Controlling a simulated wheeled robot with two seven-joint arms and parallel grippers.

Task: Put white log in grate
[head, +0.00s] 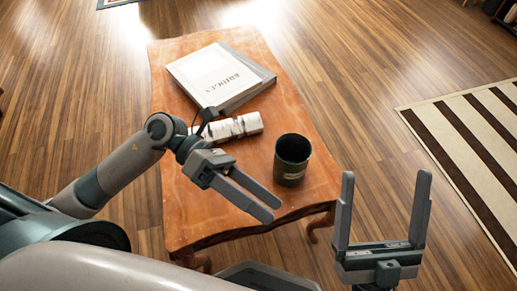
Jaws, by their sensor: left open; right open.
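The white log (236,127) is pale with dark marks and lies on its side on a wooden table (182,216). Its left end is partly hidden behind my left arm's wrist. My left gripper (273,211) is open and empty, over the front part of the table, nearer to me than the log and apart from it. My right gripper (384,189) is open and empty, with its fingers pointing up, to the right of the table's front corner. No grate shows in this view.
A dark green cup (291,160) stands on the table right of the log. Books (217,75) lie stacked behind the log. A striped rug (472,131) lies on the wooden floor at the right. The floor (350,70) between table and rug is clear.

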